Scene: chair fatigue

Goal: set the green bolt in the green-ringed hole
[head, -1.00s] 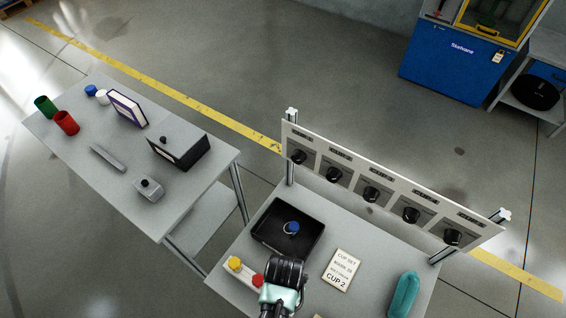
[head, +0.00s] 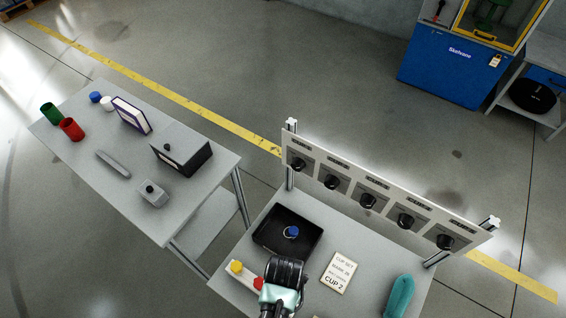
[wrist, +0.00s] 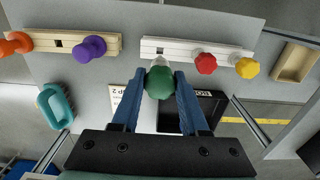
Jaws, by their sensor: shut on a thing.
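In the wrist view, my gripper (wrist: 160,80) has its two blue fingers closed on the green bolt (wrist: 159,83), whose round green head faces the camera. The bolt is right at the near edge of a white strip (wrist: 178,46), which carries a red bolt (wrist: 205,63) and a yellow bolt (wrist: 246,68). A dark square hole shows in the strip just beyond the green head. I cannot make out a green ring; the bolt's lower end is hidden. In the head view, my arm covers the bolt and part of the strip (head: 248,278).
A wooden strip (wrist: 60,42) with orange and purple bolts lies left in the wrist view. A black tray (head: 268,240) holds a blue item. A card (head: 338,272), a teal object (head: 399,296) and a knob panel (head: 385,190) are near. A second table (head: 85,160) stands left.

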